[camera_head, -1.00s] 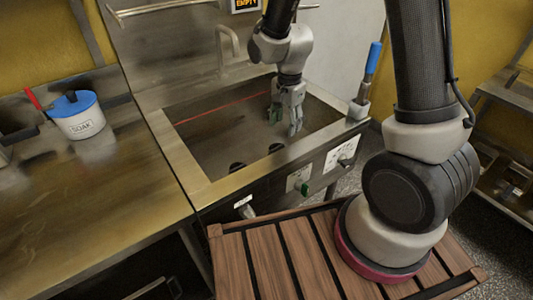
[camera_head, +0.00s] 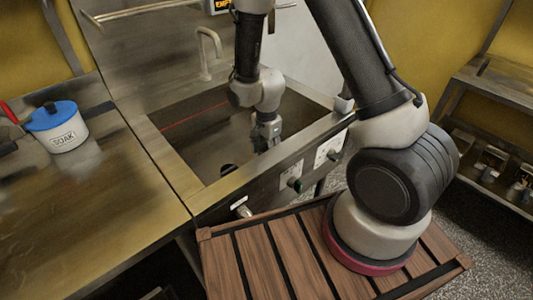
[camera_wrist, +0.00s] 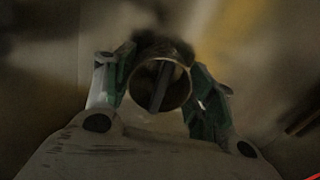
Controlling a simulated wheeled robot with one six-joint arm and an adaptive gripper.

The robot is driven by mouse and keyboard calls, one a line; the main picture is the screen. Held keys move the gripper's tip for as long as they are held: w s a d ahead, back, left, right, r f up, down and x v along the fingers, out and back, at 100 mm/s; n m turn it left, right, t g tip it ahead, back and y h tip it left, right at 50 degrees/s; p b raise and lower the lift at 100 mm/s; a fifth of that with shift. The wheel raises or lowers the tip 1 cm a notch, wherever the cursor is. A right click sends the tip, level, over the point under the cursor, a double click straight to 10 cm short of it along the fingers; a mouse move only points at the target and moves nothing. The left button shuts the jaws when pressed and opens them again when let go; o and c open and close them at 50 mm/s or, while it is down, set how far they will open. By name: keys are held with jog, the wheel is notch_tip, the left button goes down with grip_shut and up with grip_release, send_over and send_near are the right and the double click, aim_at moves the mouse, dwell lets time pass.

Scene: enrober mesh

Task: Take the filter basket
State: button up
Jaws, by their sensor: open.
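A round, cup-like thing with a thin pale rim, which looks like the filter basket (camera_wrist: 160,84), stands between my fingers in the wrist view. A dark bar or slot runs down its middle, and dark matter shows behind its far rim. My gripper (camera_wrist: 157,90) is open, with a green-padded finger on each side of it. I cannot tell whether either pad touches it. In the head view my gripper (camera_head: 266,143) points down inside the sink basin, near its front right wall. The basket is hidden there behind the gripper.
The steel sink (camera_head: 168,158) has front and side rims close around my gripper. A faucet (camera_head: 207,52) rises behind. A white SOAK pot (camera_head: 66,138) with a blue lid stands on the left counter (camera_head: 95,215).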

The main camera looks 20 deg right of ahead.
jog(key=c, duration=0.7)
jog(key=shift+r, duration=0.1)
